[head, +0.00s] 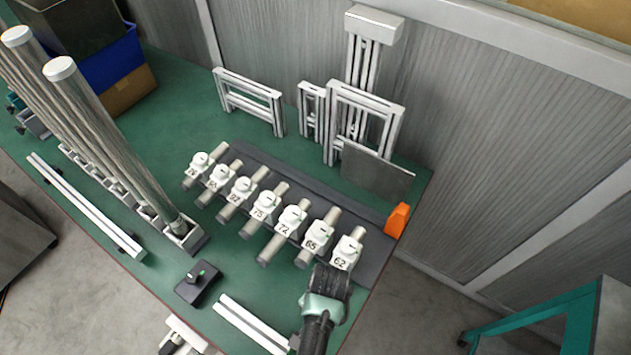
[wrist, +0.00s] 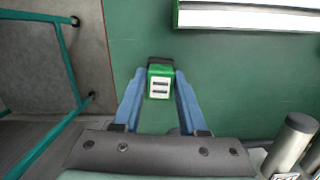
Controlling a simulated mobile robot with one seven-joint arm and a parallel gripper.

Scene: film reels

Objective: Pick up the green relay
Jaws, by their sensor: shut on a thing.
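The green relay (wrist: 160,82) is a small green block with a white face and dark slots, and a black part at its far end. In the wrist view, my gripper (wrist: 160,96) has its two blue fingers closed on the relay's sides. I cannot tell how far the relay is above the green table. In the head view, the end of my arm (head: 325,300) is over the table's front right, near the white block marked 62 (head: 346,254). The relay is hidden in that view.
The green table (head: 225,262) carries a row of numbered white blocks on grey bars, an orange piece (head: 397,220), a small black box (head: 197,283) and white rails (head: 250,325). Tall tubes (head: 110,135) stand at left. White frames (head: 250,100) stand near the wall.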

